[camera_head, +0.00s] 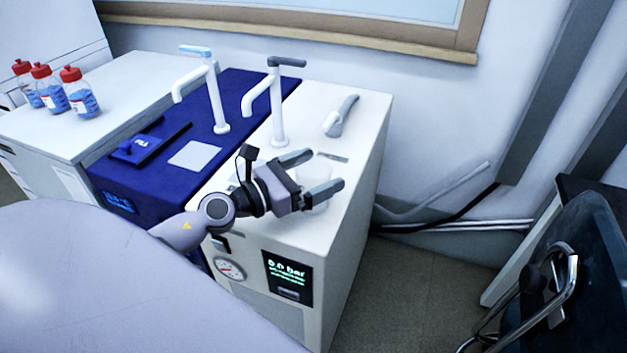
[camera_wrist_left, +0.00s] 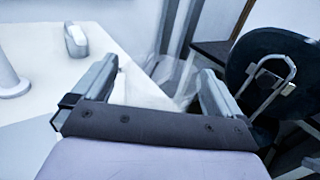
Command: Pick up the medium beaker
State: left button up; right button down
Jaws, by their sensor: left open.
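A clear, pale glass beaker (camera_head: 318,207) stands on the white bench unit, near its right front edge. It is hard to make out against the white top. My left gripper (camera_head: 324,169) is open, with its two fingers reaching to the right over the unit. The lower finger covers part of the beaker. In the left wrist view a see-through shape, likely the beaker (camera_wrist_left: 150,90), shows between the spread fingers of the gripper (camera_wrist_left: 160,68). I cannot tell whether either finger touches it. My right gripper is in neither view.
A grey-headed tap (camera_head: 277,110) stands behind the gripper on the white unit (camera_head: 345,110), with a grey handheld item (camera_head: 341,116) to its right. A blue unit (camera_head: 240,90) with another tap (camera_head: 213,95) is left. Red-capped bottles (camera_head: 78,95) stand farther left. A dark chair (camera_head: 590,270) is right.

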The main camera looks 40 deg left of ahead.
pick_arm(q)
jog(key=shift+x, duration=0.75)
jog(key=shift+f, duration=0.1)
jog(key=c, duration=1)
jog(key=shift+r, duration=0.2)
